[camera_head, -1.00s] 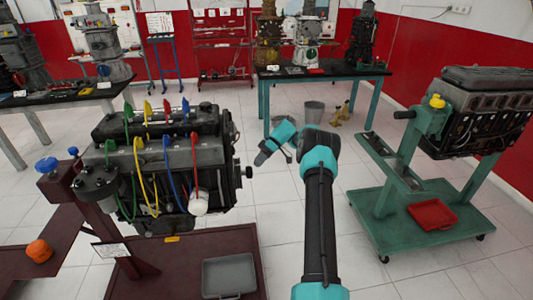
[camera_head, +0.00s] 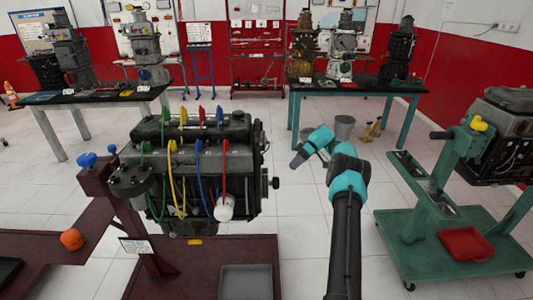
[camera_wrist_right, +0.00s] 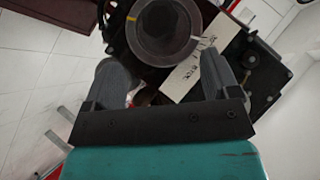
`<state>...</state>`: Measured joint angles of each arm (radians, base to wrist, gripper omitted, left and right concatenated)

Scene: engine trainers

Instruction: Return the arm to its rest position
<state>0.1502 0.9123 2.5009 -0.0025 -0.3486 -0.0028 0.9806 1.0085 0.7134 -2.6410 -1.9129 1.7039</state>
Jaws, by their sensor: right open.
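My right arm (camera_head: 345,235) rises from the bottom of the head view and bends left at its teal joint. Its gripper (camera_head: 296,163) is beside the right end of the engine (camera_head: 195,165), near the small pulley (camera_head: 276,183). In the right wrist view the two grey fingers of the gripper (camera_wrist_right: 165,75) are spread apart with nothing held. A dark round pulley (camera_wrist_right: 165,35) with a yellow mark lies beyond the fingertips. I cannot tell the exact gap. My left gripper is not in view.
A green stand (camera_head: 450,250) with another engine and a red tray (camera_head: 466,244) is at right. Tables stand behind. White floor is clear around my arm.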

